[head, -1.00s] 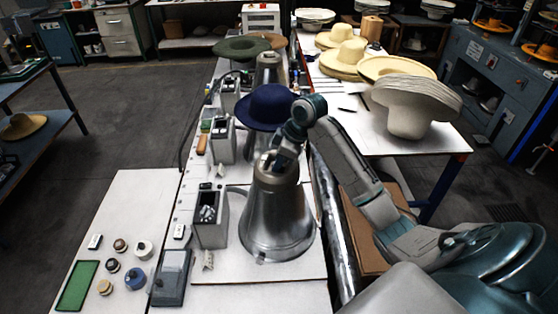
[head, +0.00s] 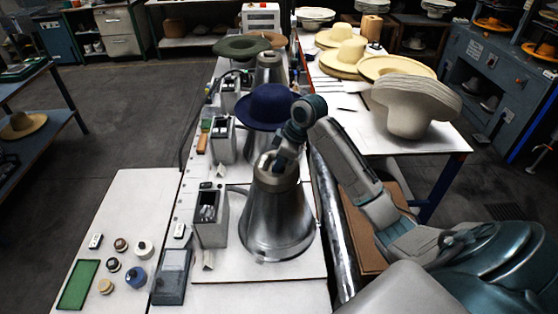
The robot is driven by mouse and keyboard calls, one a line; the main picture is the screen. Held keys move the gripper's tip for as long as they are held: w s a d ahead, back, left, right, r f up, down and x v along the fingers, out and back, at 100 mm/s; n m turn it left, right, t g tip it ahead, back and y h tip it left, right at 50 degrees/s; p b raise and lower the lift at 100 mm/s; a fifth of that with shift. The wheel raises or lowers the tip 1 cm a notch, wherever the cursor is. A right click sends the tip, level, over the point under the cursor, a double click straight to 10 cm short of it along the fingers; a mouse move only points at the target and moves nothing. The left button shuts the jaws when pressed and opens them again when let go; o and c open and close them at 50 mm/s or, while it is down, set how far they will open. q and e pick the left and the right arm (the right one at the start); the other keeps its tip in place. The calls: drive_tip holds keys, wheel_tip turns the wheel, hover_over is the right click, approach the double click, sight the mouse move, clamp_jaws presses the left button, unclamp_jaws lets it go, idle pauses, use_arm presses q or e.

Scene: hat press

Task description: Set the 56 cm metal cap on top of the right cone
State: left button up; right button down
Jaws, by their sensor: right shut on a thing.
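The nearest metal cone (head: 273,222) stands upright on a white board, wide at its base and narrow at the top. My right gripper (head: 279,160) is at the cone's top, shut on a small metal cap (head: 268,163). The gripper hides much of the cap, and I cannot tell whether the cap rests on the cone or is just above it. My left gripper is not in view.
Small round pieces, including a blue one (head: 135,277), lie beside a green tray (head: 77,285) at lower left. A grey control box (head: 209,217) stands left of the cone. A blue hat (head: 266,105) sits behind it. Felt hats (head: 412,107) stack on the right table.

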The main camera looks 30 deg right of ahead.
drive_tip(key=shift+r, duration=0.1)
drive_tip(key=c, duration=1.3)
unclamp_jaws()
drive_tip(key=shift+s, duration=0.1)
drive_tip(key=shift+d+r, duration=0.1)
drive_tip(key=shift+r, duration=0.5)
drive_tip(key=shift+w+a+v, duration=0.1)
drive_tip(key=shift+a+v, duration=0.05)
drive_tip(key=shift+v, duration=1.35)
drive_tip(key=shift+w+a+v, duration=0.1)
drive_tip(key=shift+a+v, duration=0.05)
drive_tip(key=shift+v, duration=1.35)
drive_tip(key=shift+r, duration=0.15)
